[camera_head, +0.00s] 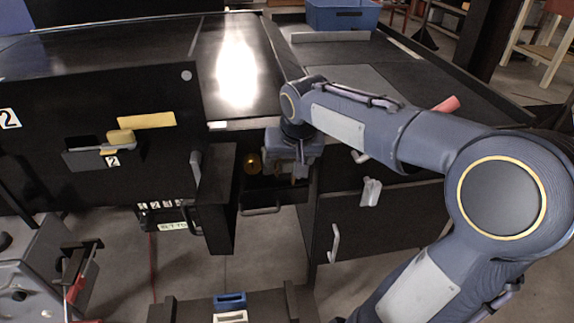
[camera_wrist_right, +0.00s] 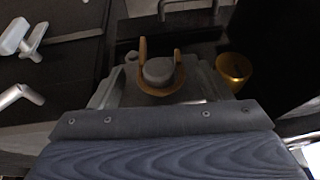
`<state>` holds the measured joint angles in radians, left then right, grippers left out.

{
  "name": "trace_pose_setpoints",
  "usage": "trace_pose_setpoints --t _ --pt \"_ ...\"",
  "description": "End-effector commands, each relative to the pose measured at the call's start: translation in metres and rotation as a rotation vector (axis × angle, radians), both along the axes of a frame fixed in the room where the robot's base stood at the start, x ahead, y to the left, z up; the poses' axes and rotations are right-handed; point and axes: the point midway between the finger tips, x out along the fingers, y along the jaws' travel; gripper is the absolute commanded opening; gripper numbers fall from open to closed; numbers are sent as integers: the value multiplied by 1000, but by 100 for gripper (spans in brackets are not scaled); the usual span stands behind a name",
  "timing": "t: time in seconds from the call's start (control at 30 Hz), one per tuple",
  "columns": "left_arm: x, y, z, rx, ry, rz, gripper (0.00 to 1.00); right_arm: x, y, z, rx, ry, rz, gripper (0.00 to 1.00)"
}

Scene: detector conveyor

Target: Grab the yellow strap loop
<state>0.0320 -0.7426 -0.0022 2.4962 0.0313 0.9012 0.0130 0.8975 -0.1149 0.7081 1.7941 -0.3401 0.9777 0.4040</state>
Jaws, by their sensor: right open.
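The yellow strap loop (camera_head: 252,164) is a small gold, rounded band in the dark recess under the conveyor. It also shows in the right wrist view as a gold ring-like band (camera_wrist_right: 233,68), right of the fingers. My right gripper (camera_head: 298,180) points down at the front of the recess, just right of the loop in the head view. Its two tan fingers (camera_wrist_right: 160,46) are apart, with nothing seen held between them. A gap separates the fingers from the loop. My left gripper is not in view.
The black cabinet front has a drawer handle (camera_head: 262,210) below the gripper and a door handle (camera_head: 334,243) to its right. A pale handle (camera_head: 370,191) sits right of the recess. A blue bin (camera_head: 342,14) stands at the back.

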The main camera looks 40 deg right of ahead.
Motion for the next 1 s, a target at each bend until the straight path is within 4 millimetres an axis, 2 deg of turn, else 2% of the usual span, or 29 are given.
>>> trace_pose_setpoints --t 0.1,0.37,0.73,1.0 --pt "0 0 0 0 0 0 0 4 -1 -12 1 2 0 71" --pt "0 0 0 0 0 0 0 5 -1 -14 -1 -2 1 71" --pt "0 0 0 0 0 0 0 5 -1 -14 -1 -2 1 25" --pt "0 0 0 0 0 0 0 5 -1 -14 -1 -2 1 24"
